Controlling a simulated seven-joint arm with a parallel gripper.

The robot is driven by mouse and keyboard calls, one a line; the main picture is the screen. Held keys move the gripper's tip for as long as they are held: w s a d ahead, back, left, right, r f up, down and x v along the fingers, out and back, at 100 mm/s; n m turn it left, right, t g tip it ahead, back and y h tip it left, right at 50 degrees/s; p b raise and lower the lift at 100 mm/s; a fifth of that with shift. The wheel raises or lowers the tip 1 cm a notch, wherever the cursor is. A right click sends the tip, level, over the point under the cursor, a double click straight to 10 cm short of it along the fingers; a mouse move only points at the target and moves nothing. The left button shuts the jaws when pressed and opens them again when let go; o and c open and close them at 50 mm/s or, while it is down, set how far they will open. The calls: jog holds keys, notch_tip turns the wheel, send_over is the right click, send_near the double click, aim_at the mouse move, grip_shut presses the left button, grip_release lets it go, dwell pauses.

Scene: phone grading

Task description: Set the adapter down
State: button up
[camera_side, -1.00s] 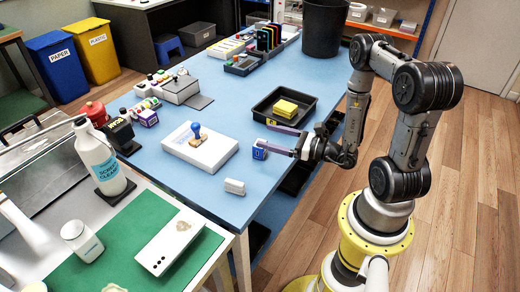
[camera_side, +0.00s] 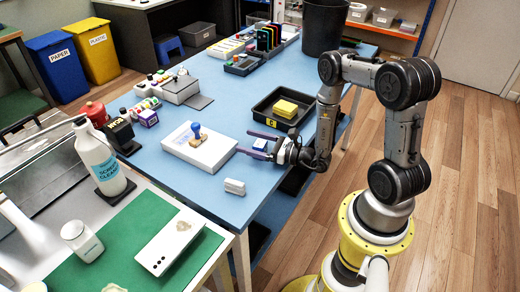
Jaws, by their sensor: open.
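A small white block (camera_side: 234,186) lies nearer the front of the table, clear of my gripper.
A black tray (camera_side: 262,108) with yellow pads (camera_side: 286,108) lies behind my gripper. A white box (camera_side: 190,158) with a blue-handled stamp (camera_side: 196,134) stands to the left. Bare table (camera_side: 215,205) lies around the white block.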

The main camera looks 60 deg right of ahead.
jog(key=shift+w, duration=0.4)
jog(key=shift+c, duration=0.2)
grip_shut()
jog(key=shift+r, duration=0.2)
